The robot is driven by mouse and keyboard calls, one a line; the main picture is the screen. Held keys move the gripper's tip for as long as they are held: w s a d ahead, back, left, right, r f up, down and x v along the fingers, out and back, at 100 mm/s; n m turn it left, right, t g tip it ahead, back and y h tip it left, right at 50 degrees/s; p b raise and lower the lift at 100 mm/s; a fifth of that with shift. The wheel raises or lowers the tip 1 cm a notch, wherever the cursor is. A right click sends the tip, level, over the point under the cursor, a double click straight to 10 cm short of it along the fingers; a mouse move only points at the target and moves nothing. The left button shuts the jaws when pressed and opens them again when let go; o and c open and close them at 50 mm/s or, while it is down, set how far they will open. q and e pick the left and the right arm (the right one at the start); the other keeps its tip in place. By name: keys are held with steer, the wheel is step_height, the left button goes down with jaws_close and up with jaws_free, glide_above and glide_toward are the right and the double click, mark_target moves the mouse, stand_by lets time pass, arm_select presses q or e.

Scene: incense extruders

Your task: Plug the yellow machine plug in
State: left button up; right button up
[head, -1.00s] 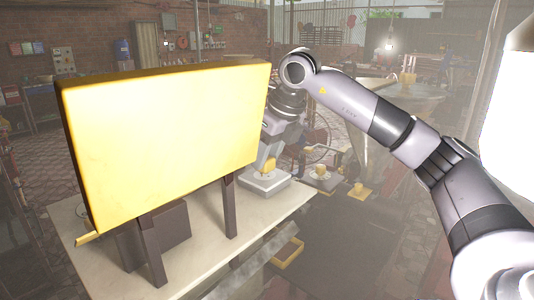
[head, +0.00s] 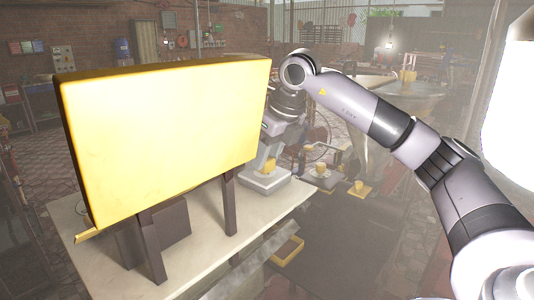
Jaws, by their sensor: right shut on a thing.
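The yellow machine (head: 160,140) is a large box-like yellow body on dark legs, filling the left half of the head view on a pale table. My right gripper (head: 268,164) points down just beyond its right edge, at the table's far side. It is shut on a small yellow piece, which looks like the yellow plug (head: 268,168). The plug is right above or touching a light grey box (head: 265,182); I cannot tell whether it is inserted. The fingers are small and partly hidden. My left gripper is not in view.
The pale tabletop (head: 195,255) is bare in front of the machine. Small yellow-topped items (head: 320,170) stand beyond the table, right of the grey box. A yellow-rimmed tray (head: 288,251) lies lower, beyond the table's right edge.

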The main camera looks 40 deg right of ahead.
steer(key=shift+f, duration=0.2)
steer(key=o, duration=1.1)
steer(key=shift+o, duration=0.2)
steer(key=v, duration=0.7)
steer(key=shift+s, duration=0.1)
